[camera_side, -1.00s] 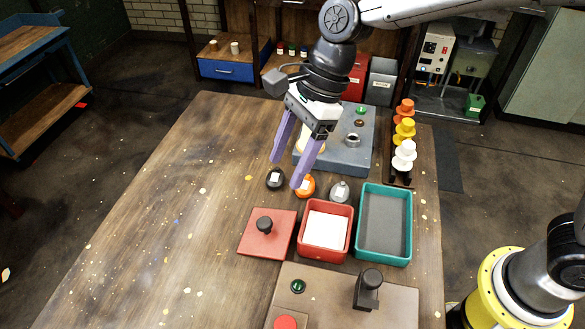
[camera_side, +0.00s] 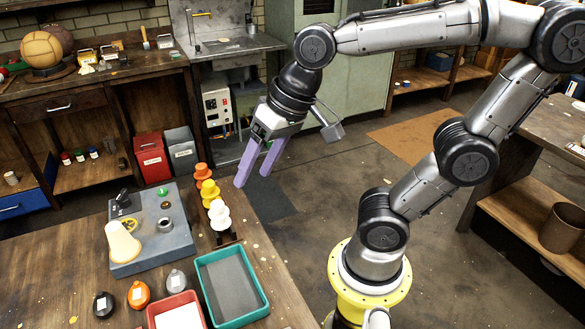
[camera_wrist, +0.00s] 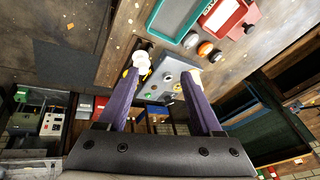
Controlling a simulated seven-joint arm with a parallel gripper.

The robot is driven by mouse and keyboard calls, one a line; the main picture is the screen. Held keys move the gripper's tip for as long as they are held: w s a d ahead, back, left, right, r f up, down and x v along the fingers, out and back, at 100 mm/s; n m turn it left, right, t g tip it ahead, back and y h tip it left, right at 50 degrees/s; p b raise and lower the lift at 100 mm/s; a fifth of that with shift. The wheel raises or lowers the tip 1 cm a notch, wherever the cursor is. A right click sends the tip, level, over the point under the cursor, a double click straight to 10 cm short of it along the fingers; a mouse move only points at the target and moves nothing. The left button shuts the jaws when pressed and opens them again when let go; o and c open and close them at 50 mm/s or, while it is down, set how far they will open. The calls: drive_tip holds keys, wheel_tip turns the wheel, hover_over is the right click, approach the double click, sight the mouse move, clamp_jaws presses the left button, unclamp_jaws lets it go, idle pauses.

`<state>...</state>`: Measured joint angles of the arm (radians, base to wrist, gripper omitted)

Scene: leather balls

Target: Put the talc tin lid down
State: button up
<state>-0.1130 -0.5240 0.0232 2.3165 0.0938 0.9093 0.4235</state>
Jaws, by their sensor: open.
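My gripper (camera_side: 252,179) is open and empty, its two purple fingers apart and pointing down, near the stacked tops at the table's right side. In the wrist view the open fingers (camera_wrist: 160,75) frame the far part of the table. The red talc tin (camera_side: 178,309) is at the bottom of the side view, cut off by the edge, with white inside. It also shows at the top of the wrist view (camera_wrist: 228,16).
A teal tray (camera_side: 232,286) stands beside the tin. Orange, yellow and white stacked pieces (camera_side: 219,214) stand near the right edge.

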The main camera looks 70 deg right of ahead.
drive_tip(key=s+d+f+n+t+h, duration=0.1)
drive_tip(key=s+d+f+n, duration=0.1)
drive_tip(key=s+d+n, duration=0.2)
drive_tip(key=shift+s, duration=0.75)
